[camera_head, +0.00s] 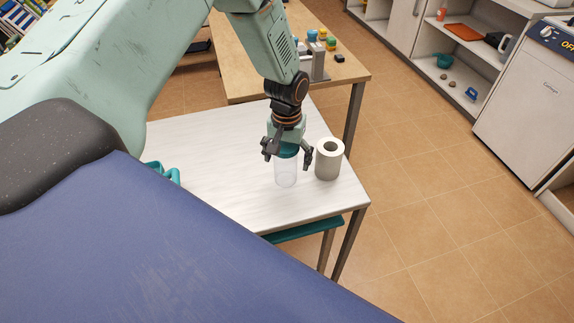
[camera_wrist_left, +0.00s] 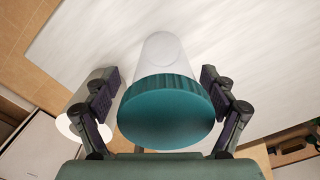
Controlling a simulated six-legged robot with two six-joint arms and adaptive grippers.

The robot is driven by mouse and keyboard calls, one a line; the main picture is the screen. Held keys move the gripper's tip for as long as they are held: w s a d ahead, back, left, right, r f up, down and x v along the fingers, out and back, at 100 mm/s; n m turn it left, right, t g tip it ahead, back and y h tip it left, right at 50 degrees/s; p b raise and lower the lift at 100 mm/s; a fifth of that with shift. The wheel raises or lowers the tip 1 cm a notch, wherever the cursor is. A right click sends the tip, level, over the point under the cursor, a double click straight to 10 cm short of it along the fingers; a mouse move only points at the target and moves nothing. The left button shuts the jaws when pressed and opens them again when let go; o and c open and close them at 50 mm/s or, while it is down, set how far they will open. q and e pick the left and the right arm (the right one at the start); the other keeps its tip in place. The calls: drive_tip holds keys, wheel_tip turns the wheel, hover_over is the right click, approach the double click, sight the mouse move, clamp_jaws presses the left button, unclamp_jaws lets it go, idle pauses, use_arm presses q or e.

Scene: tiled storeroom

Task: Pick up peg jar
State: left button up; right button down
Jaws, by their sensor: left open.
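The peg jar (camera_head: 286,174) is a clear jar with a teal lid, upright on the white table (camera_head: 215,175) near its right end. In the left wrist view its teal lid (camera_wrist_left: 168,112) fills the middle, with the pale body (camera_wrist_left: 162,55) beyond it. My left gripper (camera_head: 287,156) is right above the jar, pointing down, its fingers around the lid. In the left wrist view the open fingers (camera_wrist_left: 162,95) stand on either side of the lid, with a gap at each side. The gripper hides part of the lid in the head view. My right gripper is not in view.
A white paper roll (camera_head: 328,163) stands close to the right of the jar, beside a gripper finger; it also shows in the left wrist view (camera_wrist_left: 92,110). A wooden table (camera_head: 245,70) with small items stands behind. The white table's left part is mostly clear.

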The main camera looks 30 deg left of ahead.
use_arm(q)
drive_tip(key=shift+s+a, duration=0.15)
drive_tip(key=shift+a, duration=0.1)
drive_tip(key=c, duration=0.3)
drive_tip(key=shift+d, duration=0.2)
drive_tip(key=c, duration=0.6)
drive_tip(key=shift+a, duration=0.2)
drive_tip(key=c, duration=0.3)
